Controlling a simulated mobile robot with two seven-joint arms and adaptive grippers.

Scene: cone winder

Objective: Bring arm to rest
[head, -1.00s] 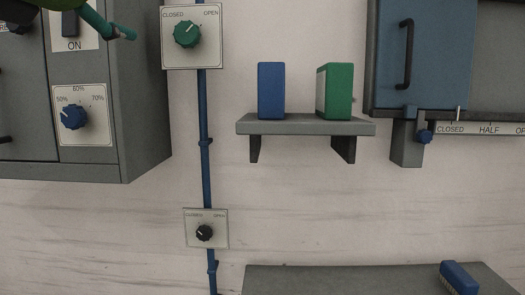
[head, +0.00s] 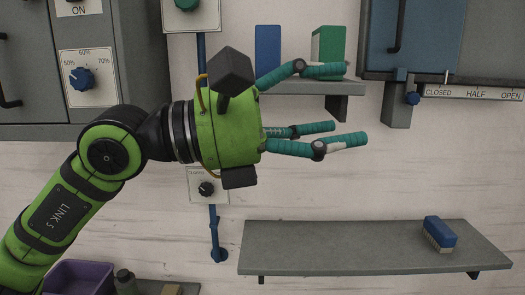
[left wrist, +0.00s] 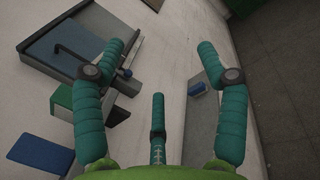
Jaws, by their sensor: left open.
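My left gripper (head: 345,108) reaches in from the left on a green arm, its teal fingers spread open and pointing right. Nothing is between the fingers. My right gripper is not in view.
A blue box (head: 267,52) and a green box (head: 328,50) stand on the upper shelf (head: 345,88). A blue brush (head: 439,234) lies on the lower shelf (head: 330,250). A dial panel (head: 88,78) is at left, a purple bin (head: 78,277) below.

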